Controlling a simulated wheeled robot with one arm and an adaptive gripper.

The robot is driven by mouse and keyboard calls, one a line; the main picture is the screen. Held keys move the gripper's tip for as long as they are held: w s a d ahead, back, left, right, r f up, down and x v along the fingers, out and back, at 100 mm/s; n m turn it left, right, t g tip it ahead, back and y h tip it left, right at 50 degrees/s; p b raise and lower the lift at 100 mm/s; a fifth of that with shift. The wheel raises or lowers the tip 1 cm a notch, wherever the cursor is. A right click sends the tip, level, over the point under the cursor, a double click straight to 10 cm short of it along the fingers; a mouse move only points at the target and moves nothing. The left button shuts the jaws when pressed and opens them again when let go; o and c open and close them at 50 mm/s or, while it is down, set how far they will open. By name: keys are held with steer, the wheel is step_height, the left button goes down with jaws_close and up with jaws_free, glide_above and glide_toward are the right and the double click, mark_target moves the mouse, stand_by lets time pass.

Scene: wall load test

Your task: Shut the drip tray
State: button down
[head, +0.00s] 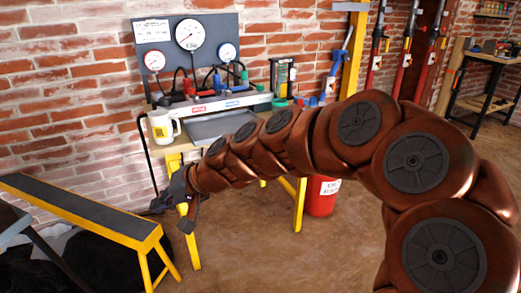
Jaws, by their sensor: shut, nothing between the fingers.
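The drip tray (215,124) is a flat grey tray at the front of the gauge bench unit, on the yellow-legged table. It appears to stick out toward me from under the unit's front bar. My arm passes in front of its near and right parts and hides them. My gripper (171,211) is in front of the table's left legs, lower in the picture than the tray and to its left. It is shut and empty, apart from the tray.
A yellow-legged bench (80,212) stands at lower left, near my gripper. A red canister (322,196) stands on the floor right of the table.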

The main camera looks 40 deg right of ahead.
steer(key=w+d+r+m+t+h+b, duration=0.1)
steer(key=w+d+m+t+h+b, duration=0.25)
steer(key=d, duration=0.95)
steer(key=s+d+f+m+t+h+b, duration=0.15)
steer(key=d+m+h, duration=0.35)
steer(key=d, duration=0.8)
steer(key=s+d+f+m+t+h+b, duration=0.1)
steer(key=s+d+m+h+b, duration=0.15)
steer(key=d+m, duration=0.7)
steer(key=w+d+f+n+b, duration=0.2)
steer(key=w+d, duration=0.5)
steer(key=w, duration=0.5)
steer(key=shift+f+n, duration=0.35)
steer(key=shift+n, duration=0.25)
steer(key=shift+w, duration=0.1)
